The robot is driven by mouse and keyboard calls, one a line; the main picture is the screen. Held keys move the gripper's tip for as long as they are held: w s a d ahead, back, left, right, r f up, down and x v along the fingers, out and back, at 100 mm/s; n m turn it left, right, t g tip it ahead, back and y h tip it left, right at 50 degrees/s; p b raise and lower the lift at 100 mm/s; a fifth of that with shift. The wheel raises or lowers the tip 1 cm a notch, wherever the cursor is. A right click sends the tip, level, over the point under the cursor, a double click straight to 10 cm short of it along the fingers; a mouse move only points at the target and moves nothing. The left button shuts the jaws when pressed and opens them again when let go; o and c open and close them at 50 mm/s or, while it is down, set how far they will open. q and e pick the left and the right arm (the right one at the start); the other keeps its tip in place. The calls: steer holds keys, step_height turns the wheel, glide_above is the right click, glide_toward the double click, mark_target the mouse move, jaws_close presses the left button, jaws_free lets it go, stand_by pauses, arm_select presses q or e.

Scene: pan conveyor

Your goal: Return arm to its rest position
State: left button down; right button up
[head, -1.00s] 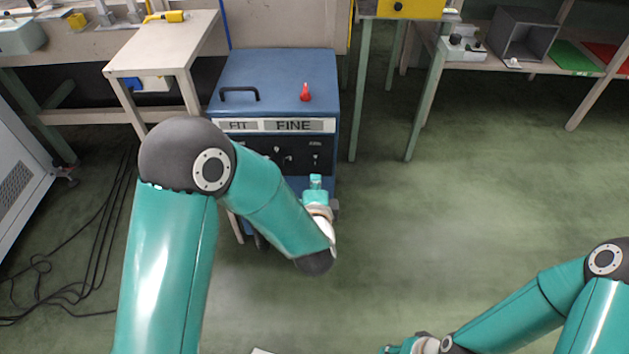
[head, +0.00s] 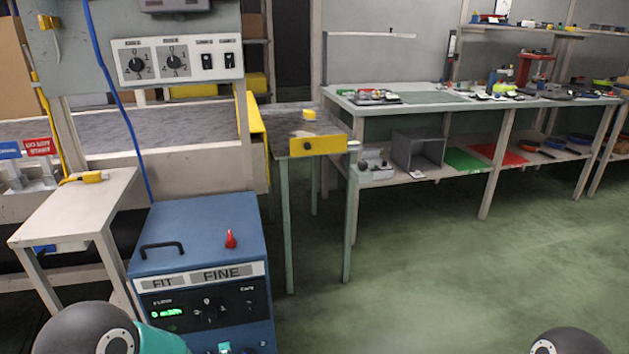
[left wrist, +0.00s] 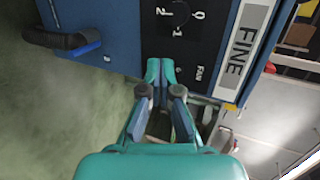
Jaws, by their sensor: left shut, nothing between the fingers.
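My left arm (head: 120,335) shows at the bottom left of the head view, in front of the blue cabinet (head: 195,232). Only the tip of my left gripper (head: 224,347) shows there, at the bottom edge by the cabinet's front. In the left wrist view my left gripper (left wrist: 161,72) is shut and empty, its fingertips together in front of the cabinet's dark dial panel (left wrist: 185,40). I cannot tell the exact gap to the panel. Of my right arm only a dark joint (head: 566,343) shows at the bottom right; its gripper is out of view.
A small side table (head: 75,205) with a yellow tool (head: 82,178) stands left of the cabinet. A red knob (head: 231,239) and black handle (head: 162,250) are on the cabinet top. A long workbench (head: 470,108) stands at the back right. The green floor (head: 430,270) is clear.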

arm_select(q)
steer(key=s+f+n+g+h, duration=0.25)
steer(key=s+f, duration=0.25)
steer(key=f, duration=0.3)
steer(key=s+f+n+g+h, duration=0.2)
steer(key=s+f+n+g, duration=0.1)
steer(key=s+f, duration=0.4)
steer(key=s+d+f+n+g+h, duration=0.2)
steer(key=s+d+n+g, duration=0.15)
steer(key=s+n, duration=0.2)
steer(key=s+d+f+n+g+h, duration=0.25)
steer(key=s+d+n, duration=0.2)
steer(key=s, duration=0.25)
step_height(320, 180, up, 29)
steer(key=p, duration=2.8)
steer(key=shift+w+p, duration=0.25)
steer(key=shift+p, duration=0.15)
